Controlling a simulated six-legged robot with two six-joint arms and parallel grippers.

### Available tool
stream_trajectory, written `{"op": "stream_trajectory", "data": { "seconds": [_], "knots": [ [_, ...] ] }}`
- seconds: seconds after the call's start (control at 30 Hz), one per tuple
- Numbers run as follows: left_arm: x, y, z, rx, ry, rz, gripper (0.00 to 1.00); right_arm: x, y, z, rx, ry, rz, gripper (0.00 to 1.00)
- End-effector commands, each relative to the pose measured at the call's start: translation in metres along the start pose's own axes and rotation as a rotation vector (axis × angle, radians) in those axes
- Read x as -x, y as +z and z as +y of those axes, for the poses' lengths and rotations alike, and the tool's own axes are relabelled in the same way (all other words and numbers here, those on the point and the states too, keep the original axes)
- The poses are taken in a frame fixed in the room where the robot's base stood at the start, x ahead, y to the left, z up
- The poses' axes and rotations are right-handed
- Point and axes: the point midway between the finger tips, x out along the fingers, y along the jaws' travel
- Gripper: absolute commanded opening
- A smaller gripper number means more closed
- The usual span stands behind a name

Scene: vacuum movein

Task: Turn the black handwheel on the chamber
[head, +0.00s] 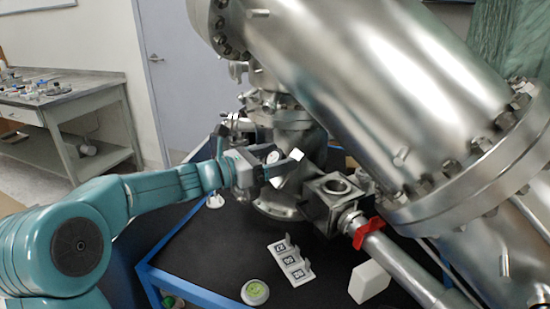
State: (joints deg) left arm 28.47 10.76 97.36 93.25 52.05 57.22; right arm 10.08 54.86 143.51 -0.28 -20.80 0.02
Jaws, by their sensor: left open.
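The steel chamber (370,80) fills the upper right, with bolted flanges and a smaller vertical steel section (292,140) left of it. My left gripper (283,165) is open, with its pale fingertips in front of that smaller section. I cannot make out the black handwheel for certain. A dark part shows just behind and above my left gripper, but its shape is unclear and partly covered. Nothing is visibly held between the fingers, and I cannot tell whether they touch the steel. My right gripper is not in view.
A red valve handle (369,233) sits on a steel pipe at right. On the black, blue-edged tabletop (200,255) are a numbered white holder (290,262), a round green-topped item (255,292) and a white block (369,282). A grey workbench (75,100) stands far left.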

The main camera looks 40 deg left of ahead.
Motion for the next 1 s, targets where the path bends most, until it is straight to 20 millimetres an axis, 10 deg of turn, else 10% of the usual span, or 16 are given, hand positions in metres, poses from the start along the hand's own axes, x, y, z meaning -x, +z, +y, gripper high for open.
{"op": "stream_trajectory", "data": {
  "seconds": [0.23,0.4,1.0],
  "knots": [
    [-0.001,0.0,0.0,0.0,0.0,0.0,0.82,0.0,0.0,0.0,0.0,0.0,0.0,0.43],
    [-0.001,0.0,0.0,0.0,0.0,0.0,0.31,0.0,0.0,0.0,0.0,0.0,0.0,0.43],
    [0.0,0.002,0.0,-0.137,-0.138,0.0,0.31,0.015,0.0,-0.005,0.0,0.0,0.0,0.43]
  ]
}}
